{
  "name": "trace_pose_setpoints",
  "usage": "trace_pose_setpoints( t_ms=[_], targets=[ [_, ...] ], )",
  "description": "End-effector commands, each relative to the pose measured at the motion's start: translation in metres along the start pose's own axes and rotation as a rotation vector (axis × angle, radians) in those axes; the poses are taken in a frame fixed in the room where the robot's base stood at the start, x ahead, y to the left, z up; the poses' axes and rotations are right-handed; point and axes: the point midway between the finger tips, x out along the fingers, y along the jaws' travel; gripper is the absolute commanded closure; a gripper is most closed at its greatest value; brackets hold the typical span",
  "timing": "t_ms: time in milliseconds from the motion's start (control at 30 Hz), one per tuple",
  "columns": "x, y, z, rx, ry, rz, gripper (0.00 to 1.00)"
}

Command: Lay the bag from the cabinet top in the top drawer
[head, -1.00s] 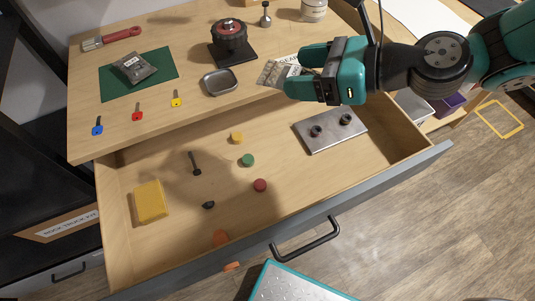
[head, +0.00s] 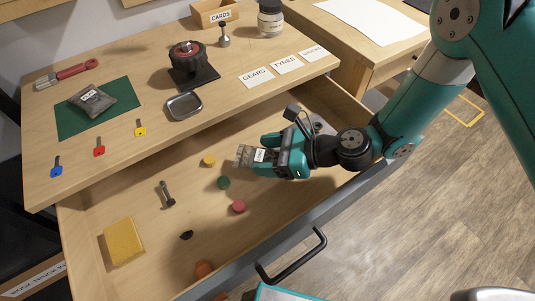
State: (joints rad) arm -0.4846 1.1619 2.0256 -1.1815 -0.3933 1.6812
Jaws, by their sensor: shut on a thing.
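My gripper (head: 264,155) is over the open top drawer (head: 125,167), towards its right part. It is shut on a small clear-grey bag (head: 243,156) with a white label, which sticks out to the left of the fingers. The bag appears to be above the drawer floor; its exact height is hard to tell. A second grey bag (head: 92,101) with a label lies on the green mat (head: 70,124) on the cabinet top (head: 225,85).
The drawer holds a yellow block (head: 123,241), a bolt (head: 167,194), and yellow (head: 208,160), green (head: 223,182) and red (head: 239,206) discs. A metal plate (head: 322,125) is mostly hidden behind my arm. A metal tray (head: 184,106) sits on the cabinet top.

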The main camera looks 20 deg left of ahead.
Motion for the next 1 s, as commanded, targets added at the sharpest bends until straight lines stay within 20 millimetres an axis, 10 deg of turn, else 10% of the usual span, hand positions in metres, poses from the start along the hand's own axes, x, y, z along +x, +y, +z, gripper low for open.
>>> trace_pose_setpoints(
  t_ms=[800, 833, 1000],
  targets=[
    [0.006, 0.000, -0.015, 0.000, -0.001, -0.001, 0.56],
    [0.006, 0.000, -0.015, 0.000, -0.001, -0.001, 0.26],
    [0.006, 0.000, -0.015, 0.000, -0.001, -0.001, 0.07]
  ],
)
